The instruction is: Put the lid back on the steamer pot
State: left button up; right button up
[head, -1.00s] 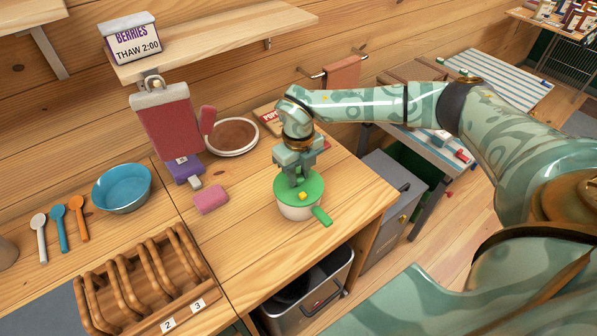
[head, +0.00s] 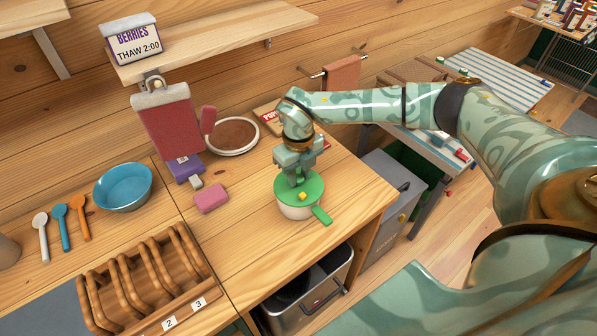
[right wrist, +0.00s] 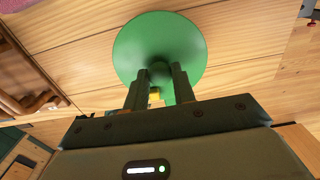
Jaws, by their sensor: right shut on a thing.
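The steamer pot (head: 298,212) is a small pale pot on the wooden counter, with a green handle (head: 322,216) toward the front right. The round green lid (head: 312,187) lies over the pot's top and covers most of its opening. I cannot tell whether it is fully seated. My right gripper (head: 298,181) points down from above and is shut on the lid's knob. In the right wrist view the two fingers close on the knob at the centre of the green lid (right wrist: 160,40). A small yellow piece (head: 303,195) shows beside the fingers. My left gripper is not in view.
A pink block (head: 211,198), a purple box (head: 187,169) and a brown round dish (head: 234,136) stand left of the pot. A blue bowl (head: 122,187) and a wooden rack (head: 150,280) are farther left. The counter's right edge is close to the pot.

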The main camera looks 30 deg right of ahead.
dwell(0.6)
dwell(0.3)
jog(key=o, duration=1.5)
jog(key=shift+r+p, duration=0.1)
jog(key=shift+p, duration=0.25)
notch_tip(320, 180, up, 7)
jog(key=p, duration=0.6)
jog(key=shift+c, duration=0.2)
grip_shut()
